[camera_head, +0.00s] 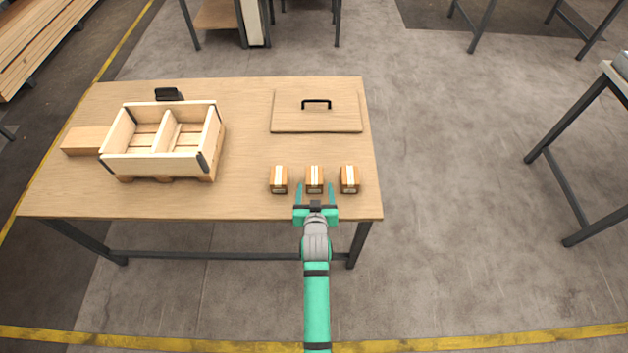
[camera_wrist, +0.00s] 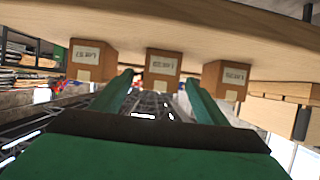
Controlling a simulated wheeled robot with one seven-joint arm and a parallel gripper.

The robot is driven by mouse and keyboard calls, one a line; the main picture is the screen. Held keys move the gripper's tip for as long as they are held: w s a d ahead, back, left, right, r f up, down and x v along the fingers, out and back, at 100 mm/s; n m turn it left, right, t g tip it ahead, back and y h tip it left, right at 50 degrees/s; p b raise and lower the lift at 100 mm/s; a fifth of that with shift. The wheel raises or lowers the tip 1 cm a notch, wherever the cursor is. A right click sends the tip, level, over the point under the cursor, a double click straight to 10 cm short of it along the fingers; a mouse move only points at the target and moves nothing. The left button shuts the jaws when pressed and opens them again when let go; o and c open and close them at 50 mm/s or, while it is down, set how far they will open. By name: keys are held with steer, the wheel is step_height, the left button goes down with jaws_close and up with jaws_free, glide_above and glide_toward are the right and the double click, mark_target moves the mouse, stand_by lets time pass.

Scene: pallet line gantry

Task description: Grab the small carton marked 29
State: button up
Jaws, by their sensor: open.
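Three small brown cartons with pale tape stand in a row near the table's front edge: a left carton (camera_head: 279,180), a middle carton (camera_head: 314,180) and a right carton (camera_head: 349,179). The wrist view is upside down, so their order is reversed there. White labels show on the left (camera_wrist: 87,55), middle (camera_wrist: 163,66) and right (camera_wrist: 235,76) cartons in that view. The print is too small and inverted for me to tell which reads 29. My gripper (camera_head: 315,191) is open and empty, its fingers pointing at the middle carton, one towards each side. I see no contact.
A divided wooden crate (camera_head: 131,164) stands on the table (camera_head: 245,150) at left, beside a wooden block (camera_head: 83,141) and a black object (camera_head: 168,94). A flat board with a black handle (camera_head: 316,124) lies behind the cartons. The table between crate and cartons is clear.

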mark_target(314, 179)
steer(key=shift+r+x, duration=0.1)
steer(key=shift+x, duration=1.35)
steer(key=shift+r+x, duration=0.15)
steer(key=shift+x, duration=1.3)
steer(key=shift+w, duration=0.1)
steer(key=c, duration=1.4)
steer(key=shift+o, duration=0.2)
steer(key=shift+r, duration=0.1)
